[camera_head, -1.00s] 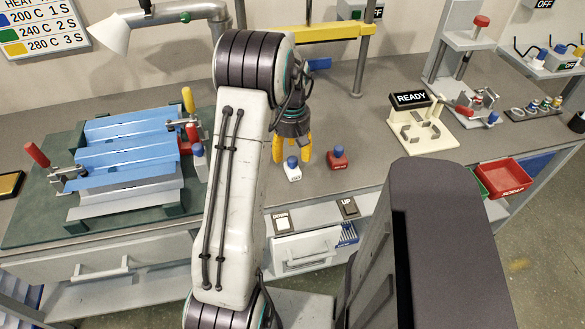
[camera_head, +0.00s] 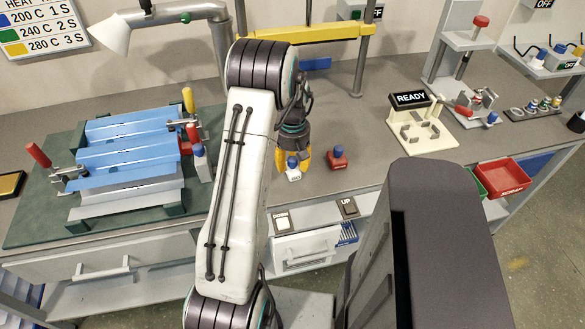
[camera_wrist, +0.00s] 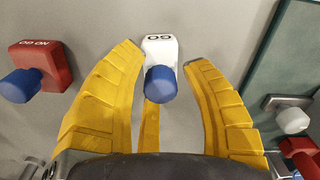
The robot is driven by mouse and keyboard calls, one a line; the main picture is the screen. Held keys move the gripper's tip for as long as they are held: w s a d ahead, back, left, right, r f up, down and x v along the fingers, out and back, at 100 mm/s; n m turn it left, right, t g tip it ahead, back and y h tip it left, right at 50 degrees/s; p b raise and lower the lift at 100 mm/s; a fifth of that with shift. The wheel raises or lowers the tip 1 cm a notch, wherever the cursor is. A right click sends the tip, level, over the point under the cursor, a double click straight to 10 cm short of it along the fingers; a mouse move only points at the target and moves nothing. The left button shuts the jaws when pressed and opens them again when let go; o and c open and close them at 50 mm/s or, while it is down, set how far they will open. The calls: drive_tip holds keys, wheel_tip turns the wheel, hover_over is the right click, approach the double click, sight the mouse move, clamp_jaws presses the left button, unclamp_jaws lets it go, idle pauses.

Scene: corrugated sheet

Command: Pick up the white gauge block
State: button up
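The white gauge block (camera_head: 294,175) with a blue knob stands upright on the bench near its front edge. In the wrist view the block (camera_wrist: 160,47), marked GO, lies between the tips of my yellow fingers, its blue knob (camera_wrist: 161,85) pointing toward the palm. My gripper (camera_head: 292,160) is low over it. In the wrist view my gripper (camera_wrist: 165,60) is open, with a visible gap on the block's left and right sides. The red block (camera_head: 337,158) marked NO GO, also with a blue knob, stands just to the right; it shows at left in the wrist view (camera_wrist: 40,65).
The green fixture board (camera_head: 32,225) with the corrugated blue sheet (camera_head: 125,155) and clamps lies to the left. The gauge stand with the READY sign (camera_head: 411,99) is to the right. A red scrap bin (camera_head: 502,175) hangs further right. The bench behind the blocks is mostly clear.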

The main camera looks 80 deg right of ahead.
clamp_jaws()
idle(0.4)
